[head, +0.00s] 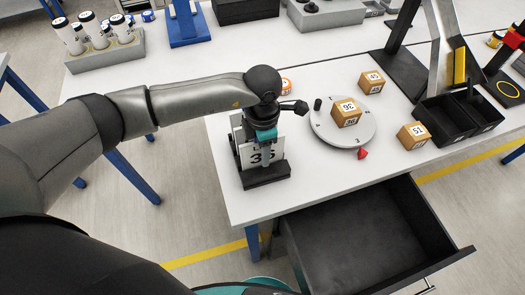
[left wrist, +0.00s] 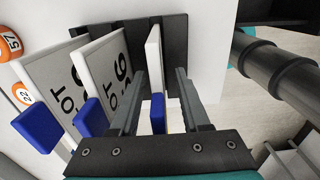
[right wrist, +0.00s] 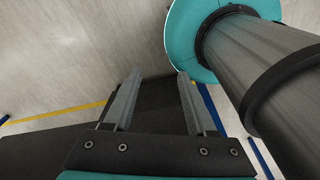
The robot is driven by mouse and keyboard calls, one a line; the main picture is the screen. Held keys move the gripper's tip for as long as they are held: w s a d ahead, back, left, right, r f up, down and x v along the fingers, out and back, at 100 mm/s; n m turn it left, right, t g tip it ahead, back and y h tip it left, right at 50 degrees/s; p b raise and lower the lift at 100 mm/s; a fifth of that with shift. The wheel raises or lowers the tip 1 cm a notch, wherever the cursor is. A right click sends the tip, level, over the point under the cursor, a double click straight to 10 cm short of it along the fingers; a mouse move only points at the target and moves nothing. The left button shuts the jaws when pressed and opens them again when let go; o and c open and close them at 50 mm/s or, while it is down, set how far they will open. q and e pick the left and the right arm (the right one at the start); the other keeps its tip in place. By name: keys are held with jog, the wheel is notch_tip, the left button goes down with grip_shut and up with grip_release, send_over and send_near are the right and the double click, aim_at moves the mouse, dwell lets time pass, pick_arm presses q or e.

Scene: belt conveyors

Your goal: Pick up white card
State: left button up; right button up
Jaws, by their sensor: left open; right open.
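Several white cards stand upright in a black holder (head: 265,182) at the table's near left corner; one shows the number 36 in the head view. In the left wrist view, the card at the right, a white card (left wrist: 153,50) seen nearly edge-on with a blue tab (left wrist: 158,112), stands between the open fingers of my left gripper (left wrist: 161,75). A gap shows on both sides of it. Two more cards (left wrist: 52,80) (left wrist: 103,70) with blue tabs stand to its left. My left gripper also shows in the head view (head: 266,150), above the holder. My right gripper (right wrist: 159,75) is open and empty.
A grey turntable (head: 325,132) with a numbered wooden cube (head: 346,112) stands right of the holder. More cubes (head: 371,82) (head: 413,135) and black bins (head: 435,122) lie beyond. A drawer (head: 350,235) is open below the table front. Orange round pieces (left wrist: 9,43) lie near the cards.

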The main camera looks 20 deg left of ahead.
pick_arm(q)
jog(key=shift+c, duration=0.3)
grip_shut()
dwell(0.4)
